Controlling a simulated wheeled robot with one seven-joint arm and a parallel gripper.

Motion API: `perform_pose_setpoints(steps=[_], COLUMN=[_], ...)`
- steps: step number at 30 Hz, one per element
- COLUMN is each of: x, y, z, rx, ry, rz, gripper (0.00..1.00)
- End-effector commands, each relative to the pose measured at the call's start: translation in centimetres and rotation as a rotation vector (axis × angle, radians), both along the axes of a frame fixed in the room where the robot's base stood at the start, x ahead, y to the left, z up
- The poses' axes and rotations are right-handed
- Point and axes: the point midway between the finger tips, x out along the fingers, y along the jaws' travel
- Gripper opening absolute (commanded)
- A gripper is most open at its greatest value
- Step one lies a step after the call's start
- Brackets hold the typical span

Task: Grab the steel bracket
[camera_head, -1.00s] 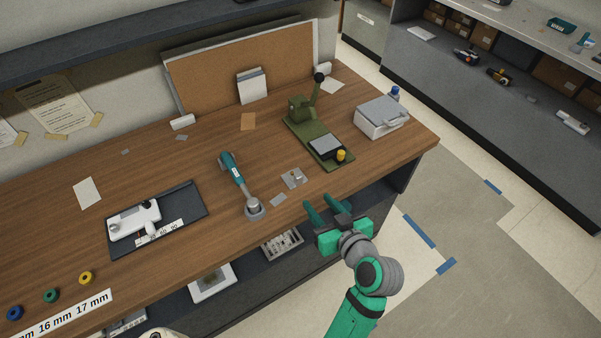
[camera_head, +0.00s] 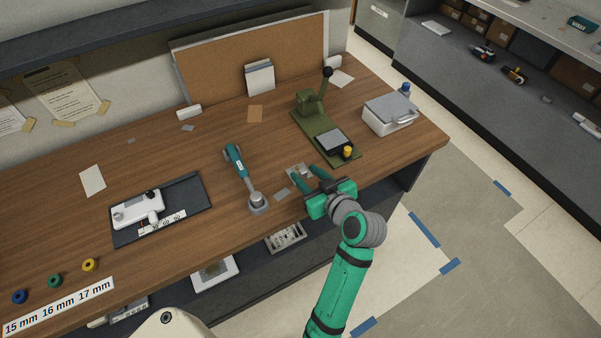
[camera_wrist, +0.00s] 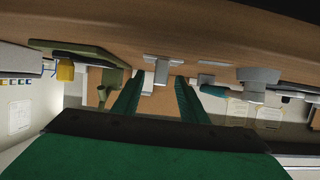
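The steel bracket (camera_head: 293,169) is a small grey metal piece lying near the table's front edge, between the teal-handled tool and the green press. My gripper's fingers partly cover it in the head view. My gripper (camera_head: 306,174) is open, with its two green fingers apart and pointing at the bracket over the table's front edge. The wrist view appears upside down. There the bracket (camera_wrist: 162,67) shows ahead, between the fingertips of my gripper (camera_wrist: 160,82), and nothing is held. I cannot tell the exact gap between fingertips and bracket.
A flat grey plate (camera_head: 282,194) lies just left of the bracket. The green lever press (camera_head: 322,130) is close on the right, with a grey case (camera_head: 390,116) beyond. Wooden table (camera_head: 215,115) behind is mostly clear.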

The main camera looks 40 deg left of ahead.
Motion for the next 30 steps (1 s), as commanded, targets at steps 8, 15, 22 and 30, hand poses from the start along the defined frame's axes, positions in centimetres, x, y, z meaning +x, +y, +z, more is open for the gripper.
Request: perform_pose_setpoints(steps=[8,15,22,30], x=[0.9,0.9,0.9,0.9], y=[2.3,2.3,2.3,2.3], z=[-1.0,-1.0,-1.0,-0.9], rx=[0.0,0.0,0.0,0.0], ry=[0.0,0.0,0.0,-0.001], rz=[-0.001,-0.001,-0.001,-0.001], gripper=[0.39,0.34,0.0,0.0])
